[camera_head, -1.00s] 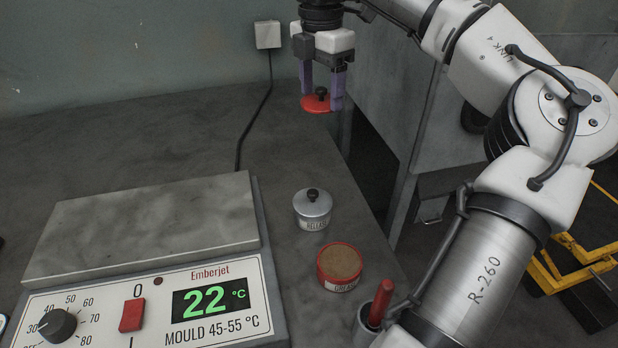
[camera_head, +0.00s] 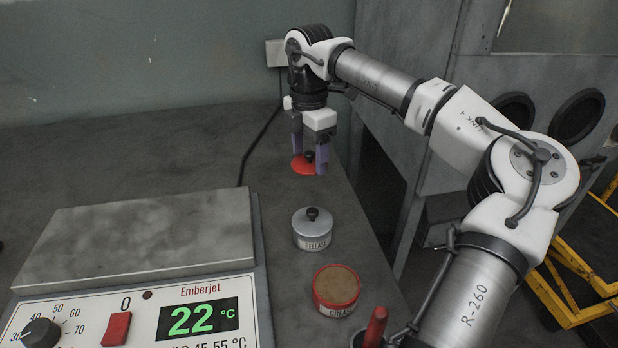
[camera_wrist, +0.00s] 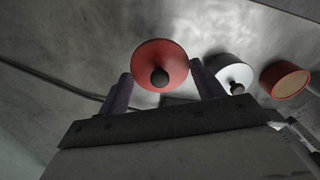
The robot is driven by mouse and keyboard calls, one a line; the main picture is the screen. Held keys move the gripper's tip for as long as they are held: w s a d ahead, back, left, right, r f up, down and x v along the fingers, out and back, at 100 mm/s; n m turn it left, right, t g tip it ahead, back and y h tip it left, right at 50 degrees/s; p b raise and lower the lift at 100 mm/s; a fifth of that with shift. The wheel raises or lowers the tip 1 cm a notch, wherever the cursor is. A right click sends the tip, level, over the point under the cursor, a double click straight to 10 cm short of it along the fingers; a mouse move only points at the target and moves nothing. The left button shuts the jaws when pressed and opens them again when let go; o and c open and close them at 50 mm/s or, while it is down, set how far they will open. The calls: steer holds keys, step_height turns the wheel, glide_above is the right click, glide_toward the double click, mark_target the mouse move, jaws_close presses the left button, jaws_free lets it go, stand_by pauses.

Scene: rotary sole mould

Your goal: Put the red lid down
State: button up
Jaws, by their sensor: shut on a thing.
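The red lid (camera_head: 302,166) is round with a black knob. It is between the purple fingers of my gripper (camera_head: 309,155), which is shut on its knob. In the head view the lid is low over the bench's back right part, behind the grey tin. Whether it touches the bench I cannot tell. In the wrist view the red lid (camera_wrist: 162,62) lies between the fingertips (camera_wrist: 160,85). The open grease tin (camera_head: 336,290) is red-rimmed with brown contents and stands near the front right of the bench.
The grey release tin (camera_head: 312,232), with its knobbed lid on, stands between the grease tin and my gripper. The Emberjet hot plate (camera_head: 140,235) fills the left front. A cup with a red handle (camera_head: 376,325) is at the front right. Bench (camera_head: 180,150) behind the plate is clear.

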mark_target(309, 191)
steer(key=shift+f, duration=3.55)
steer(key=shift+f, duration=0.15)
steer(key=o, duration=1)
steer(key=shift+c, duration=0.2)
step_height(309, 191, up, 12)
steer(key=shift+r, duration=0.2)
